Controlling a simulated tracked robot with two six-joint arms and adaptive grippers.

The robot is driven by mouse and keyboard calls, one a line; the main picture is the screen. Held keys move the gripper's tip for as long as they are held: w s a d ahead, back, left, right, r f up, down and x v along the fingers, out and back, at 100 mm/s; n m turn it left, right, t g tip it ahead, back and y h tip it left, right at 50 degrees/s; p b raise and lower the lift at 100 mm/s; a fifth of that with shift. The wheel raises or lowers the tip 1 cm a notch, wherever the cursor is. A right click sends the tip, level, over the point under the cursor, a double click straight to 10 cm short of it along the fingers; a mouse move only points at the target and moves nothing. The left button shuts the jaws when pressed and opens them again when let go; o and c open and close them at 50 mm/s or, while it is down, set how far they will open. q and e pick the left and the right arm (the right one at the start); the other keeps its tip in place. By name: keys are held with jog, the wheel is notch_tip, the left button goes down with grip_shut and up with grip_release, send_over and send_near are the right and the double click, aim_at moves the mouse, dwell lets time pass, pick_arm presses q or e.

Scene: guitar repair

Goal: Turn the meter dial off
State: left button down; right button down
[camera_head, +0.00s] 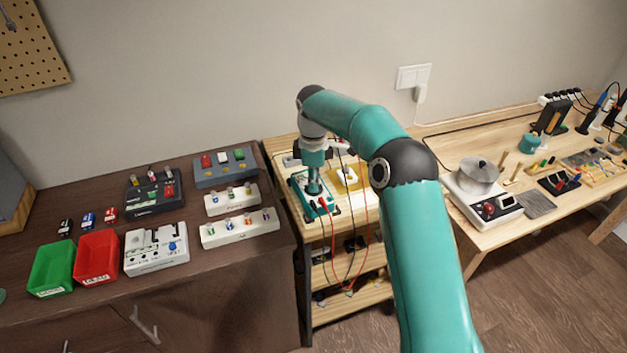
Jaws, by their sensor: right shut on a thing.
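The meter (300,188) is a teal box lying on the wooden shelf unit in the middle of the camera_head view. Red and black leads run from it and hang down in front of the shelves. My right arm reaches in from the lower right. My right gripper (314,184) points straight down onto the meter's face, shut on the dial. The dial itself is hidden by the gripper, so its setting cannot be read. My left gripper is not in view.
The dark cabinet at left holds a green bin (52,268), a red bin (97,257) and several switch boxes. The workbench at right carries a white device with a metal pot (478,176). Hanging leads cross the shelf fronts.

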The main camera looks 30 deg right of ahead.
jog(key=m+p, duration=0.1)
jog(key=m, duration=0.2)
jog(key=shift+r, duration=0.1)
jog(key=m+p, duration=0.1)
jog(key=m, duration=0.1)
jog(key=shift+m, duration=0.4)
jog(key=m, duration=0.3)
jog(key=shift+m, duration=0.3)
jog(key=m, duration=0.4)
jog(key=shift+p, duration=0.35)
jog(key=shift+m, duration=0.3)
jog(key=c, duration=1.2)
grip_release()
jog(key=shift+o, duration=0.2)
